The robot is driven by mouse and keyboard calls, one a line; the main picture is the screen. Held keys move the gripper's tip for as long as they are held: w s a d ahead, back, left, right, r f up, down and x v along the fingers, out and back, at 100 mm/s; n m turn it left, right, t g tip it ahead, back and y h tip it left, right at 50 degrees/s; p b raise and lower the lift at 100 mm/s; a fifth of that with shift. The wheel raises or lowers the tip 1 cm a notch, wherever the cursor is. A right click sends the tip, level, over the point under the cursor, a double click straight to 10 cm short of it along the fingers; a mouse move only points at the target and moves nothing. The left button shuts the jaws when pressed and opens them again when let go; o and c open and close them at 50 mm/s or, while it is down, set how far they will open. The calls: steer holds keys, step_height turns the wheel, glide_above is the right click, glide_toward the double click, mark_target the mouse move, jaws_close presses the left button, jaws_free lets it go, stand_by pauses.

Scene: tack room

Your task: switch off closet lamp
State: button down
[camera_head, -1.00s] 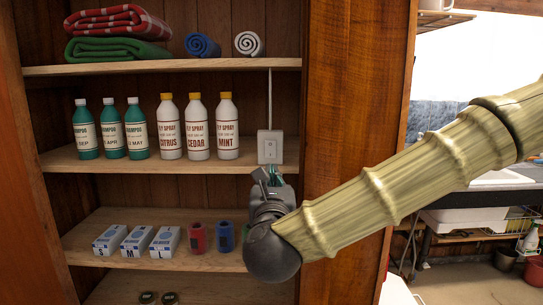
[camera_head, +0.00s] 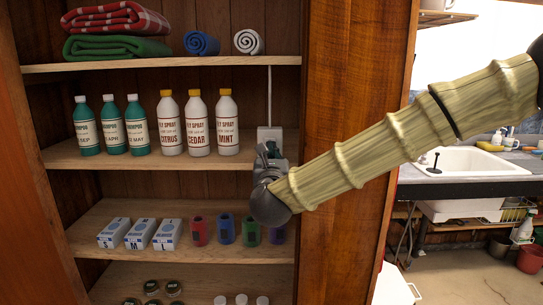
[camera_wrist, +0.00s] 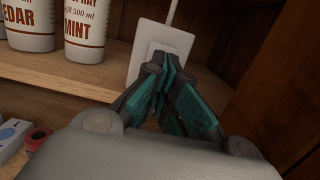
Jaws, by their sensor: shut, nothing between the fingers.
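The closet lamp's switch is a white wall plate (camera_head: 270,133) with a cable running up from it, on the closet's back wall at the right end of the middle shelf. In the head view my gripper covers its lower part. In the wrist view the plate (camera_wrist: 150,45) shows behind my fingers, which hide the rocker's lower part. My gripper (camera_head: 271,150) is shut and empty, with its teal-padded fingertips (camera_wrist: 168,68) in front of the plate. I cannot tell whether they touch it. The lamp itself is not in view.
White spray bottles (camera_head: 227,124) stand just left of the switch, with green shampoo bottles (camera_head: 137,126) further left. Boxes (camera_head: 168,234) and colored rolls (camera_head: 225,229) sit on the shelf below. The closet's right side panel (camera_head: 345,95) stands close beside my arm.

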steer(key=shift+w, duration=0.7)
steer(key=shift+r, duration=0.1)
steer(key=shift+w+r+g, duration=0.25)
steer(key=shift+r+g, duration=0.2)
steer(key=shift+g, duration=0.65)
steer(key=shift+s+f, duration=0.1)
steer(key=s+r+b, duration=0.1)
steer(key=s+b, duration=0.3)
steer(key=s, duration=1)
steer(key=shift+b, duration=0.35)
